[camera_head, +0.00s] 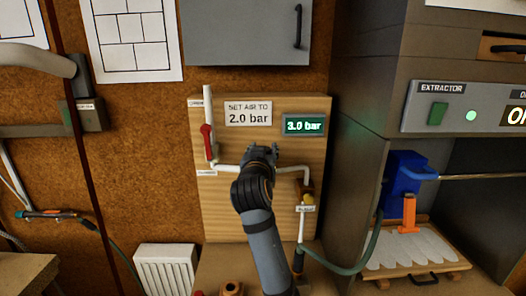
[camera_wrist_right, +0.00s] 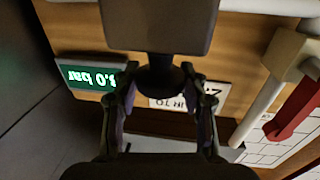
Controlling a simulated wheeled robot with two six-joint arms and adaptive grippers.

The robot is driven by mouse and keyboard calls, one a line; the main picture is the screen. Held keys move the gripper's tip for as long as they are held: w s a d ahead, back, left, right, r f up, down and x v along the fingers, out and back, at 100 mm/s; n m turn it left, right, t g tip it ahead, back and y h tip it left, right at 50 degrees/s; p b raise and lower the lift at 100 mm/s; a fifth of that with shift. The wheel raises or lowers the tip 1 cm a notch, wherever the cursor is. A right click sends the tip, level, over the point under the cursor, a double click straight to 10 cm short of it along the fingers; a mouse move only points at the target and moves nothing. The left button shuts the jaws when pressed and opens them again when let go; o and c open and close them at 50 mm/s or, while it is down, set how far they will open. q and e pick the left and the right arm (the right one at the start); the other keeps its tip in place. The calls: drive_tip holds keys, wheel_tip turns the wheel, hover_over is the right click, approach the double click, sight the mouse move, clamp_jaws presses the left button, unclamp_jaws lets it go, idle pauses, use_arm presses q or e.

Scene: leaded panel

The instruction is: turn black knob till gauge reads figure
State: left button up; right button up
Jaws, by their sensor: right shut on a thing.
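The gauge (camera_head: 304,126) is a dark box with a green-lit display reading 3.0 bar. It also shows upside down in the right wrist view (camera_wrist_right: 90,77). A sign (camera_head: 249,113) to its left says SET AIR TO 2.0 bar. My right gripper (camera_head: 261,153) is at the pipe on the wooden board, below the sign. In the right wrist view its two fingers (camera_wrist_right: 159,76) are shut on the black knob (camera_wrist_right: 160,80), one on each side, under a dark block-shaped body (camera_wrist_right: 158,25). In the head view the gripper hides the knob. My left gripper is not in view.
A red lever (camera_head: 207,142) sits on the white pipe left of the sign. A yellow fitting (camera_head: 308,198) with a hose is right of my forearm. A grey cabinet (camera_head: 246,32) hangs above the board. The extractor booth (camera_head: 460,107) stands at the right.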

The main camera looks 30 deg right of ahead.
drive_tip(key=shift+n+t+y, duration=1.1)
drive_tip(key=shift+n+y, duration=0.3)
drive_tip(key=shift+y, duration=0.3)
drive_tip(key=shift+y+b, duration=0.3)
drive_tip(key=shift+y, duration=0.1)
drive_tip(key=o, duration=1.2)
drive_tip(key=shift+c, duration=0.2)
drive_tip(key=v, duration=0.7)
drive_tip(key=shift+s+f, duration=0.15)
drive_tip(key=shift+s, duration=0.05)
